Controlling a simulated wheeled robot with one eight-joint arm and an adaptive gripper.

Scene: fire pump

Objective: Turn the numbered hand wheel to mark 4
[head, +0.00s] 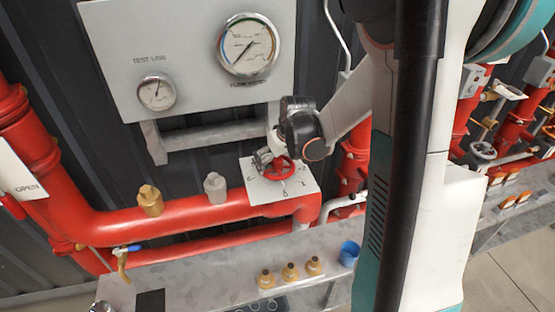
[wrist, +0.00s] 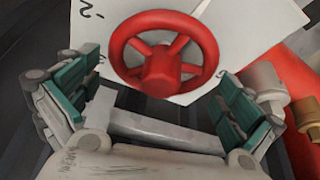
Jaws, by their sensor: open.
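The red hand wheel (head: 278,168) sits on a white numbered plate (head: 300,186) above the red pipe. In the wrist view the red wheel (wrist: 163,55) fills the upper middle, with its hub and spokes visible and a pale line on one spoke. The plate (wrist: 225,20) lies behind it with one number partly showing at the upper left. My gripper (head: 262,158) is at the wheel's left side in the head view. In the wrist view my gripper (wrist: 152,90) is open, its green-padded fingers apart on either side below the wheel. I cannot tell whether they touch the rim.
A gauge panel (head: 190,50) stands behind and above. Brass (head: 150,200) and grey (head: 215,187) fittings stand on the red pipe (head: 180,222). The grey bench (head: 215,268) below carries several brass parts and a blue cup (head: 349,253). A blue-handled valve (head: 124,255) is at left.

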